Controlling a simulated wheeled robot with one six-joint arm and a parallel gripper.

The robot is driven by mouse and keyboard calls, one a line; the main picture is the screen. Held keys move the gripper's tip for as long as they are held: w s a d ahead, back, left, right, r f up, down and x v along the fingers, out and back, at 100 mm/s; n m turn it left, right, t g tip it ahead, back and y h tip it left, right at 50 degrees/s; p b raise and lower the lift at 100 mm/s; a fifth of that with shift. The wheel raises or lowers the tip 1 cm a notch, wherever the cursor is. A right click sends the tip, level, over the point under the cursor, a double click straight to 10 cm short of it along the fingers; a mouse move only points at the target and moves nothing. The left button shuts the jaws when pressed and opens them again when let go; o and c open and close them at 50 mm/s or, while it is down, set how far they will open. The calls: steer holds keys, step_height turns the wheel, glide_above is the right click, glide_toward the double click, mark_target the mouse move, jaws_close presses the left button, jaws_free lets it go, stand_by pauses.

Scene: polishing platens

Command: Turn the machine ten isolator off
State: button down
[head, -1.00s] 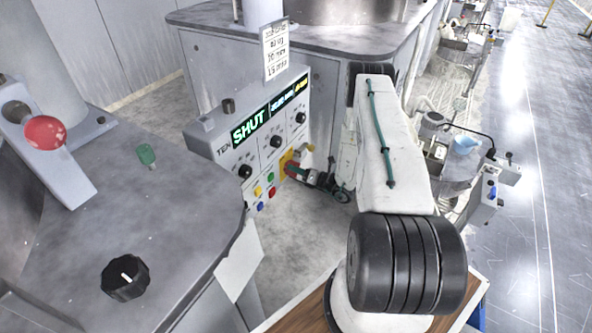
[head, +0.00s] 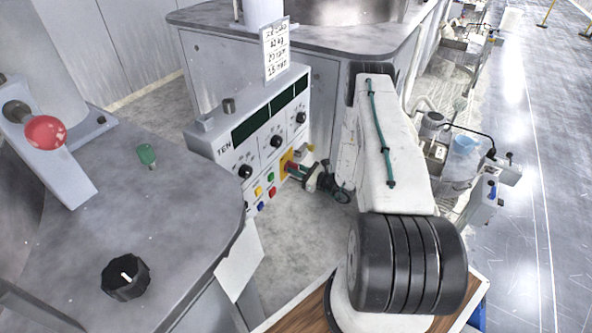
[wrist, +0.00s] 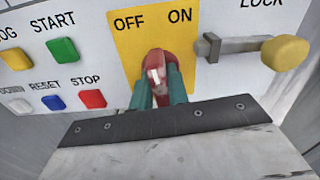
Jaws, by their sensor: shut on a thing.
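The machine ten panel, marked TEN (head: 224,148), faces my arm, and its display windows (head: 258,126) are dark. The red isolator handle (wrist: 157,62) sits on a yellow plate (wrist: 128,50) lettered OFF at left and ON at right. My gripper (wrist: 160,88), with green fingers, is shut on the handle, one finger on each side. The handle's upper end shows below and between the two words. In the head view my gripper (head: 298,170) reaches the yellow plate from the right.
A lock bolt with a yellow knob (wrist: 285,52) is right of the plate. START (wrist: 63,50), STOP (wrist: 92,99) and other buttons are at left. A grey table with a red knob (head: 45,132) and black dial (head: 125,277) stands at front left.

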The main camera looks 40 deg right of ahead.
steer(key=n, duration=0.3)
steer(key=shift+a+n, duration=0.1)
steer(key=shift+n, duration=0.3)
steer(key=shift+f+n, duration=0.1)
steer(key=shift+n, duration=1.8)
steer(key=shift+s, duration=0.1)
steer(key=c, duration=1.4)
jaws_free()
steer(key=shift+o, duration=0.2)
steer(key=v, duration=0.7)
steer(key=shift+s, duration=0.35)
